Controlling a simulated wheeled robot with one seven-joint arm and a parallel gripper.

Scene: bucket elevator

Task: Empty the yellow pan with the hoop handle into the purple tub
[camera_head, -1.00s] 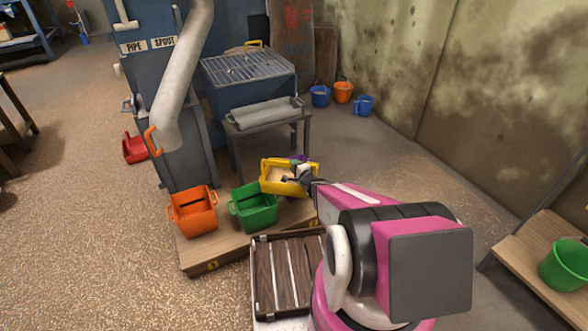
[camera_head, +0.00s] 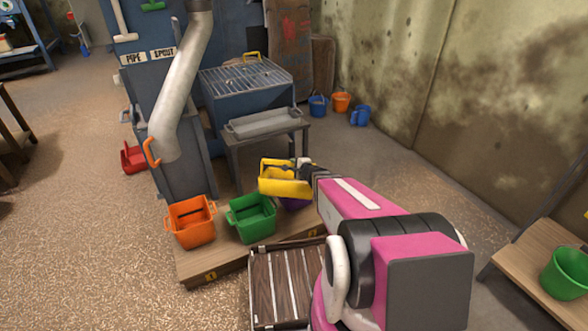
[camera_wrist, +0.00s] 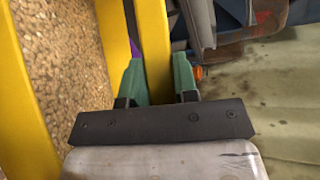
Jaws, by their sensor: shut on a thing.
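The yellow pan (camera_head: 285,188) is held up above the wooden platform, tilted, with a broad yellow face toward the head camera. My gripper (camera_head: 306,168) is at its upper right. In the wrist view my gripper (camera_wrist: 157,82) has its green fingers shut on a yellow bar of the pan (camera_wrist: 152,35). The purple tub (camera_head: 295,204) is below the pan, mostly hidden behind it. A sliver of purple shows in the wrist view beside the left finger. Whether material remains in the pan is unclear.
A green tub (camera_head: 251,219) and an orange tub (camera_head: 191,222) stand on the platform (camera_head: 225,256), left of the purple tub. A slatted wooden crate (camera_head: 288,285) is in front. A grey bench (camera_head: 268,140) and hopper (camera_head: 248,90) stand behind.

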